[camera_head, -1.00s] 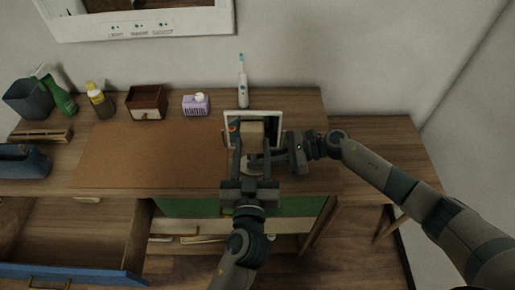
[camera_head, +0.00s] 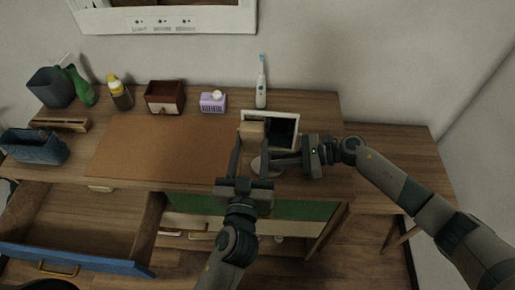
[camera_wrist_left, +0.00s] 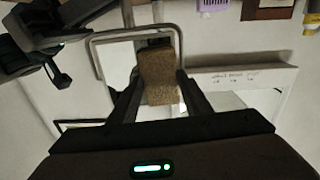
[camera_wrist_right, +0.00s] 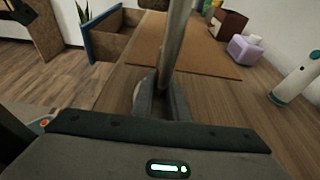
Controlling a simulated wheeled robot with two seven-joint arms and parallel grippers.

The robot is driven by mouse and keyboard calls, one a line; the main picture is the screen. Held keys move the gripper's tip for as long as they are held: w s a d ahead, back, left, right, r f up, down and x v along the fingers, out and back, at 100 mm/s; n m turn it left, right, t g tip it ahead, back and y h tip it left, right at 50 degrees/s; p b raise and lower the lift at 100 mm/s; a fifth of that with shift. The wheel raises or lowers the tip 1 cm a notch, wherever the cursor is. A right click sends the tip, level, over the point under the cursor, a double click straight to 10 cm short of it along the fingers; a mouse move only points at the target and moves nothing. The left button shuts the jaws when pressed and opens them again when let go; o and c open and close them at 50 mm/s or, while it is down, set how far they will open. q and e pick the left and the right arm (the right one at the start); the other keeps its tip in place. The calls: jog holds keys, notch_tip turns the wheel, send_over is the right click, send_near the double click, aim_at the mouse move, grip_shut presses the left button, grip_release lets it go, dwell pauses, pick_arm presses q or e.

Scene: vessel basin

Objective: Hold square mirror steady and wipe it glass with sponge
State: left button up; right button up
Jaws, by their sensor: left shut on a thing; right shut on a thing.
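The square mirror (camera_head: 285,130), with a pale frame, stands upright on the right part of the desk. My left gripper (camera_head: 252,146) is shut on the tan sponge (camera_head: 251,130) and holds it in front of the left part of the mirror. In the left wrist view the sponge (camera_wrist_left: 158,75) is between the fingers, over the mirror; whether it touches the glass I cannot tell. My right gripper (camera_head: 283,158) is at the mirror's lower edge, shut on the mirror's stand. In the right wrist view the post (camera_wrist_right: 172,45) rises between the fingertips.
An electric toothbrush (camera_head: 261,85) stands behind the mirror. A purple box (camera_head: 213,101), a dark red box (camera_head: 165,97) and bottles (camera_head: 119,92) line the back of the desk. The brown mat (camera_head: 160,152) is bare. A blue-fronted drawer (camera_head: 75,260) is open at the front left.

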dwell(0.4)
jog(key=shift+w+a+f, duration=0.1)
jog(key=shift+a, duration=0.15)
pick_arm(q)
jog(key=s, duration=0.5)
jog(key=shift+s+a, duration=0.4)
jog(key=shift+s+f, duration=0.1)
